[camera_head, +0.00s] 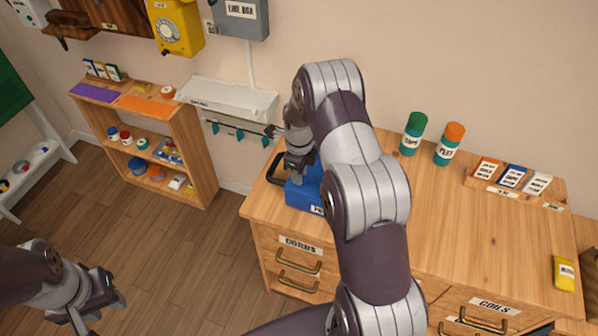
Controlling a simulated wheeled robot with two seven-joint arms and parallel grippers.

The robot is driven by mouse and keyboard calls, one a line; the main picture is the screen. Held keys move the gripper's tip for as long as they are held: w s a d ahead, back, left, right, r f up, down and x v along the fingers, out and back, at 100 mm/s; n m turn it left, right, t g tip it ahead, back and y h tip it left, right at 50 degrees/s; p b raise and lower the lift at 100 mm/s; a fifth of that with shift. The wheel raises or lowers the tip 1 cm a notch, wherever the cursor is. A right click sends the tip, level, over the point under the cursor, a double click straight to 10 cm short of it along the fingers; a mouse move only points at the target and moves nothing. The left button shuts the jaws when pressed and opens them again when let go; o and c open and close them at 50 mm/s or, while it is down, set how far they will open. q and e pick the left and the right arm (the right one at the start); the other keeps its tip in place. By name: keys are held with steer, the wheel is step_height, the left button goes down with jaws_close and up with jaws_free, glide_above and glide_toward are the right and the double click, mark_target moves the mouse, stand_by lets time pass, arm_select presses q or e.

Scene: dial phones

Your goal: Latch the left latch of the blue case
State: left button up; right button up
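The blue case (303,195) stands on the left end of the wooden desk, and much of it is hidden behind my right arm and gripper. A dark handle-like loop (274,171) shows at its left side. Its latches cannot be made out. My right gripper (293,176) is at the top of the case, pointing down; its fingers are too small and covered to tell whether they are open or touch the case. My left gripper (103,314) is at the lower left above the floor, away from the case, with its fingers apart and empty.
The desk (440,215) also bears a green canister (413,134), an orange-topped canister (449,144), a card tray (512,183) and a yellow item (564,273). A low shelf (205,165) stands to the left. The desk's middle is clear beyond my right arm.

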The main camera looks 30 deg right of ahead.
steer(key=shift+o, duration=0.6)
steer(key=shift+r, duration=0.1)
step_height(320, 180, up, 13)
steer(key=b, duration=0.2)
steer(key=shift+f, duration=0.2)
